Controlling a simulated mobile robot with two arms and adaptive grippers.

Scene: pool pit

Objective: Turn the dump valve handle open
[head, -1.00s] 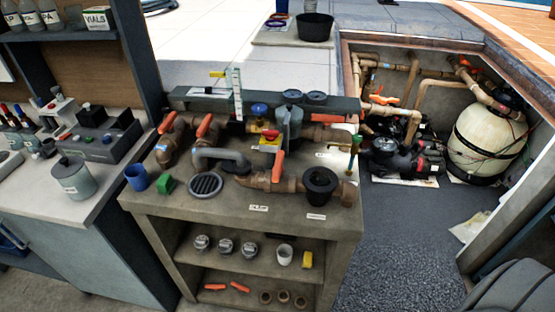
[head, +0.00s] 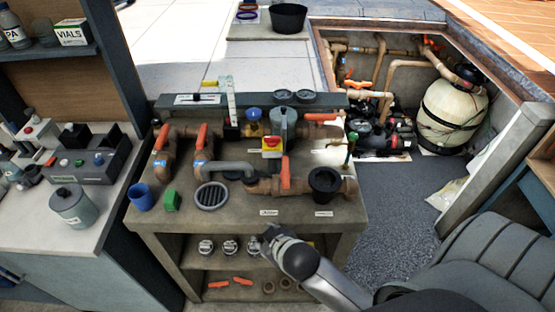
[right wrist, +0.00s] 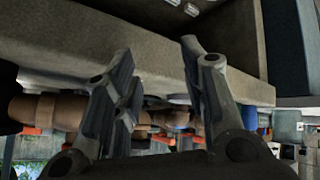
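Several orange valve handles stand on the pipework on the bench. One upright orange handle (head: 285,172) is on the front pipe, left of the black cup-shaped fitting (head: 324,183); the labels below are too small to read, so I cannot confirm which is the dump valve. My right gripper (head: 272,234) is in front of the bench's front edge, below that handle and apart from it, its fingers mostly hidden in the head view. In the right wrist view, its two fingers (right wrist: 158,72) are spread with nothing between them. My left gripper is not in view.
The bench (head: 235,215) has a lower shelf holding gauges and small fittings. Two other orange handles (head: 161,137) (head: 202,135) stand at the back left. A round grate (head: 211,196) and a blue cup (head: 141,196) sit at the front left.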

